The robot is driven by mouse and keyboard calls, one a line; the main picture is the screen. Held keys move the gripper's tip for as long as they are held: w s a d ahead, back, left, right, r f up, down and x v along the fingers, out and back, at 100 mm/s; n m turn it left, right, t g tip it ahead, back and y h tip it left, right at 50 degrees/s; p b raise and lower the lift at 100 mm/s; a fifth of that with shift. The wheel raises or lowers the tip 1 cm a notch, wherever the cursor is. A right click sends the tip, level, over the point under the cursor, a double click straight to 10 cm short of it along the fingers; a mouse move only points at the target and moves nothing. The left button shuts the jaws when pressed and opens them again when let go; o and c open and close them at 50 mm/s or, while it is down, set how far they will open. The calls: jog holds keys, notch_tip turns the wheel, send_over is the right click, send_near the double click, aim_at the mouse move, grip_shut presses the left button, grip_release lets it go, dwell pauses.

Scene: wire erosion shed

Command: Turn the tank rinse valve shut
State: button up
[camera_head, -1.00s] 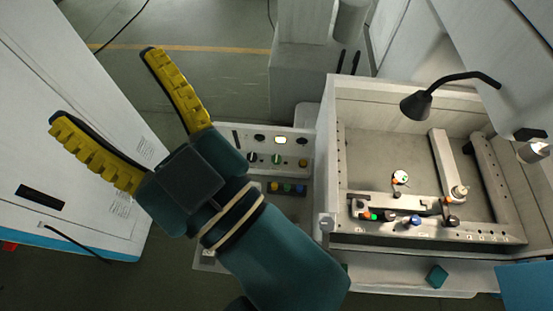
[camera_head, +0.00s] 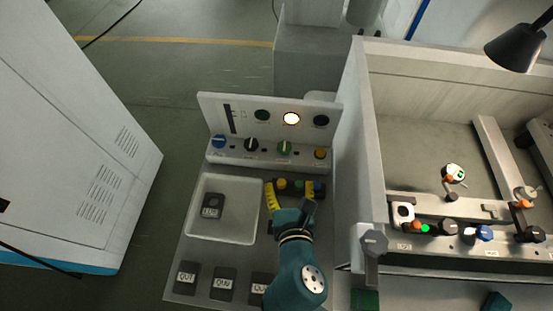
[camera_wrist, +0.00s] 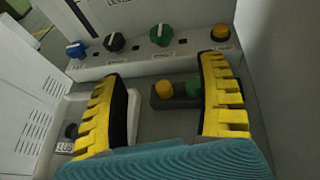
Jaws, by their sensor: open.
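My gripper (camera_head: 290,188) is open, its yellow fingers pointing at the slanted control panel (camera_head: 212,151). A dark block (camera_wrist: 176,98) with yellow and green caps shows between the fingers in the wrist view, and no grip on it is visible. Beyond the fingers are a blue knob (camera_head: 218,141), a black knob (camera_head: 251,145), a green knob (camera_head: 284,149) and a yellow button (camera_head: 320,153). Inside the tank (camera_head: 430,92), a ledge carries more knobs, including a blue one (camera_head: 484,233). A grey knob (camera_head: 374,242) sits at the tank's front left corner. I cannot tell which is the rinse valve.
A white tray (camera_head: 196,230) with a black tag (camera_head: 212,205) lies left of my gripper. Several black tags, one at the front left (camera_head: 186,277), lie before it. The tank's left wall rises on the right. A lamp (camera_head: 515,49) hangs over the tank. A white cabinet (camera_head: 75,150) stands left.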

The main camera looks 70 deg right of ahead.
aim_at(285, 150)
jog(key=b+x, duration=0.2)
jog(key=x, duration=1.4)
jog(key=shift+d+f+b, duration=0.25)
jog(key=shift+b, duration=0.05)
jog(key=shift+a, duration=0.1)
jog(key=c, duration=1.2)
